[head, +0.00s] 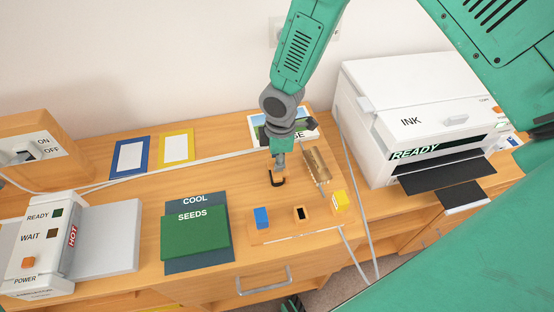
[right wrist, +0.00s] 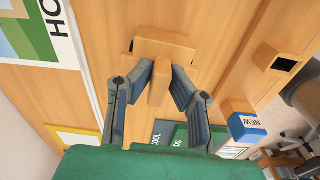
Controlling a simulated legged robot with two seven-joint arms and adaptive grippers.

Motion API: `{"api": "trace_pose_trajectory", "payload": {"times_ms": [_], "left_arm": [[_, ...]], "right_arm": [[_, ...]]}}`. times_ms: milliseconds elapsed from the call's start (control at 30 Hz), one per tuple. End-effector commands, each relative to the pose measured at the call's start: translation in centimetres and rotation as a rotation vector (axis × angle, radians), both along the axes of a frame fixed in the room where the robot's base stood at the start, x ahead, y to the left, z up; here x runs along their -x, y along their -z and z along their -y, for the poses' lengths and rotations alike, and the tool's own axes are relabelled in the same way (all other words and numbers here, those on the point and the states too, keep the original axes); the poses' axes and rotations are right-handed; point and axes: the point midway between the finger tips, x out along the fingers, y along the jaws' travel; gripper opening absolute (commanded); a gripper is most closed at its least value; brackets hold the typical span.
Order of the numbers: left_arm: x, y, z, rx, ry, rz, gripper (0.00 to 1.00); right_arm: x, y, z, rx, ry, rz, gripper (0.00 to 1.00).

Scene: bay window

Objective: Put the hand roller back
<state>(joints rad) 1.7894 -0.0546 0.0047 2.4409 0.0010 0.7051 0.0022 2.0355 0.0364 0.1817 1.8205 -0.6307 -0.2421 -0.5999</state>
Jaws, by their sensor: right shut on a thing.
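The hand roller (right wrist: 165,47) is wooden, with a wide bar and a stem, and shows in the right wrist view. My right gripper (right wrist: 164,78) has its two fingers closed in on both sides of the stem. In the head view my right gripper (head: 278,180) points down over the desk. A brown, bar-shaped piece (head: 316,165) beside it looks like the roller's bar. The gripper partly hides the stem there, and I cannot tell whether the roller touches the desk.
A blue block (head: 262,218), a small holder with a dark opening (head: 302,214) and a yellow block (head: 340,202) stand at the desk's front. The HOUSE card (right wrist: 35,30) lies behind. The printer (head: 415,110) stands right. Green SEEDS pad (head: 195,234) lies left.

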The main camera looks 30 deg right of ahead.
Motion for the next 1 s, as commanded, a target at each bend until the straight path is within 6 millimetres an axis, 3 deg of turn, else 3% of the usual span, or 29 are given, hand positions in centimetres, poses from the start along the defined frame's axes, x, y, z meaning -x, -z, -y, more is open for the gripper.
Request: {"api": "trace_pose_trajectory", "payload": {"times_ms": [267,300,367,767,1000], "left_arm": [[0.0,0.2,0.0,0.000,0.000,0.000,0.40],[0.0,0.2,0.0,0.000,0.000,0.000,0.40],[0.0,0.1,0.0,0.000,0.000,0.000,0.40],[0.3,0.1,0.0,0.000,0.000,0.002,0.40],[0.3,0.1,0.0,0.000,0.000,0.003,0.40]], "right_arm": [[0.0,0.3,0.0,0.000,0.000,0.000,0.00],[0.0,0.4,0.0,0.000,0.000,0.000,0.17],[0.0,0.3,0.0,0.000,0.000,0.000,0.38],[-0.1,-0.2,0.0,-0.001,0.000,0.001,0.38],[-0.1,-4.5,0.2,-0.001,0.003,0.004,0.38]]}}
